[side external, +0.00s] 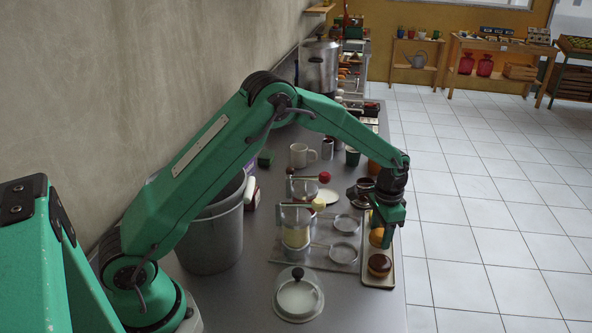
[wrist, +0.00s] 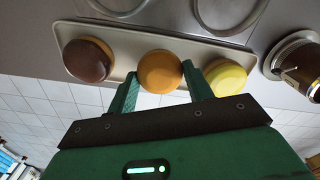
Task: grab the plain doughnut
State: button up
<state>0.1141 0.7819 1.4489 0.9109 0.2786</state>
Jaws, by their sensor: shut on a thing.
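The plain doughnut (wrist: 160,72), golden brown, sits between my gripper's two fingers (wrist: 161,78) in the wrist view, and the gripper is shut on it. In the side external view my gripper (side external: 383,228) is low over the narrow tray (side external: 388,283), and the plain doughnut (side external: 376,238) shows partly behind a finger. The doughnut is at tray level; I cannot tell whether it touches the tray. A chocolate-topped doughnut (wrist: 87,60) lies to its left in the wrist view, and a yellow-topped one (wrist: 226,77) lies to its right, close to a finger.
In the side external view, a glass-lidded dish (side external: 298,300) and a press-like pot (side external: 296,235) stand left of the tray. The counter's right edge runs beside the tray, with tiled floor beyond.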

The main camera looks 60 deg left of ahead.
aim_at(381, 233)
jog(key=shift+r, duration=0.55)
notch_tip(381, 233, up, 2)
jog(key=shift+r, duration=0.2)
jog(key=s+d+r, duration=0.6)
jog(key=s+d, duration=0.1)
jog(key=d, duration=0.2)
jog(key=shift+d+r, duration=0.15)
jog(key=shift+r, duration=0.25)
